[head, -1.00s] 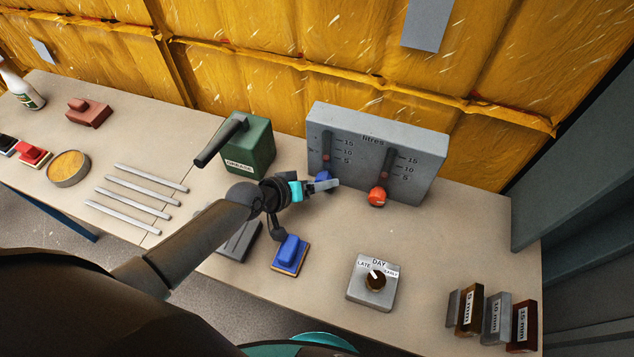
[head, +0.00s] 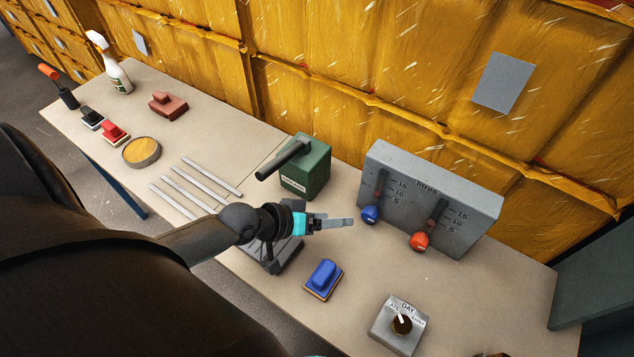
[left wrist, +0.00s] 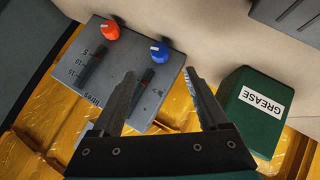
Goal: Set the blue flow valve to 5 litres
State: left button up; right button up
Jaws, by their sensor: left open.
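The blue valve knob (head: 370,214) sits low on the left slot of the grey litres panel (head: 445,180); a scale marked 15, 10, 5 runs beside the slot. In the left wrist view the blue knob (left wrist: 159,52) shows upside down with a white mark on it. The red knob (head: 419,241) sits at the right slot. My left gripper (head: 350,222) is just left of the blue knob, apart from it. In the left wrist view its jaws (left wrist: 162,80) are spread and empty, with the blue knob beyond them. My right gripper is not in view.
A green grease box (head: 305,168) with a dark handle stands left of the panel. A blue block (head: 323,279) and a DAY dial box (head: 397,325) stand in front. Several metal rods (head: 190,188) lie to the left. A yellow wall (head: 420,75) rises behind.

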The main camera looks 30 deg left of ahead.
pick_arm(q)
jog(key=shift+v, duration=1.85)
